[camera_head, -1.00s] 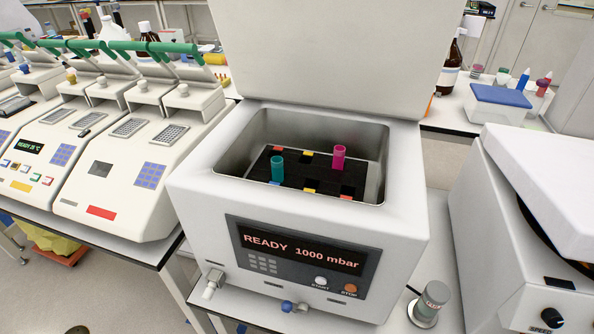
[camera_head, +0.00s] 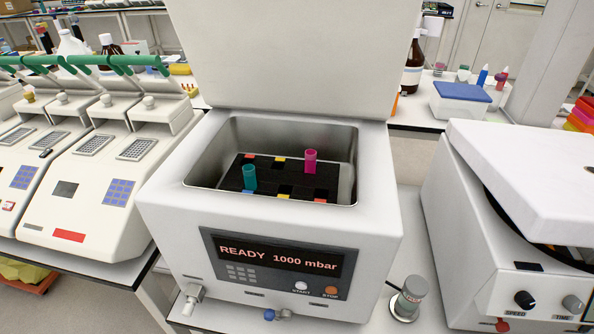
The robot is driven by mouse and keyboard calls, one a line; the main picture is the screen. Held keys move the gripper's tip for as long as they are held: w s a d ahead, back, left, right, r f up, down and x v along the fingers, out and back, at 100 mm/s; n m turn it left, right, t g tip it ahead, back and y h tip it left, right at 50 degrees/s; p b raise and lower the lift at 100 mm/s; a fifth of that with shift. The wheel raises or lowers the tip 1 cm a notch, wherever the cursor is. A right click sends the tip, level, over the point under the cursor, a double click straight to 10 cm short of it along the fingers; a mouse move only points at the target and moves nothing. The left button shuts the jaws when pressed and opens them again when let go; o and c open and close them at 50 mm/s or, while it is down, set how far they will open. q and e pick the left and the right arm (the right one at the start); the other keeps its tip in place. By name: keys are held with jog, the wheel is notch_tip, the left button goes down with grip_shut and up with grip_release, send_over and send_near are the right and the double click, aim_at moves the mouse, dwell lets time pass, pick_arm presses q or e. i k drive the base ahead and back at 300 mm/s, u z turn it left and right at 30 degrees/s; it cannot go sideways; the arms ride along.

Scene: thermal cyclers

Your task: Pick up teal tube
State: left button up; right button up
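A teal tube (camera_head: 250,178) stands upright in the left part of a black rack (camera_head: 268,175) with coloured squares. The rack lies inside the chamber of a white machine (camera_head: 170,211) whose lid (camera_head: 285,55) is open. A magenta tube (camera_head: 311,162) stands upright in the same rack, farther back and to the right. The lower end of the teal tube is hidden in the rack. Neither of my grippers is in view.
The chamber's raised walls surround the rack. The machine's display (camera_head: 277,257) reads READY 1000 mbar. Thermal cyclers (camera_head: 100,185) stand on the left bench. A white machine with a raised lid (camera_head: 520,260) stands at right. A small grey cylinder (camera_head: 408,298) stands beside the chamber machine.

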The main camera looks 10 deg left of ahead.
aim_at(249, 170)
jog(key=k, duration=1.15)
jog(key=u, duration=0.8)
jog(key=i, duration=1.4)
jog(key=z, duration=0.2)
